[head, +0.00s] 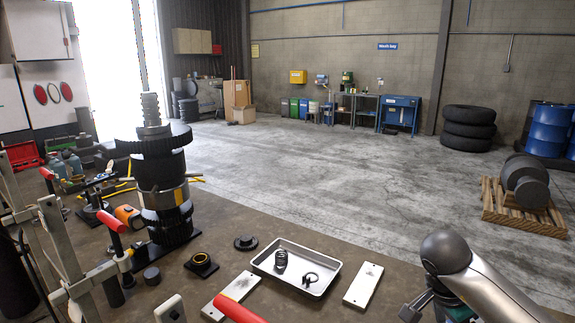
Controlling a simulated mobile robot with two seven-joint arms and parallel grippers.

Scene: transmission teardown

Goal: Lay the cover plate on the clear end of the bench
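Two pale, flat rectangular plates lie on the dark bench (330,224). One plate (233,292) is left of the metal tray, partly covered by a red handle. The other plate (363,286) is right of the tray; I cannot tell which one is the cover plate. A tall dark gear stack (160,172) stands upright on the bench at the left. My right gripper (411,309) is at the lower right, right of the right-hand plate and apart from it. It is partly cut off, and its finger opening is unclear. My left gripper is not in view.
The shallow metal tray (325,252) holds a dark spring-like part (281,259) and a dark ring part (310,280). A square black flange (201,264) and round black part (245,242) lie nearby. White clamp-like bars with red handles (111,221) crowd the left.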

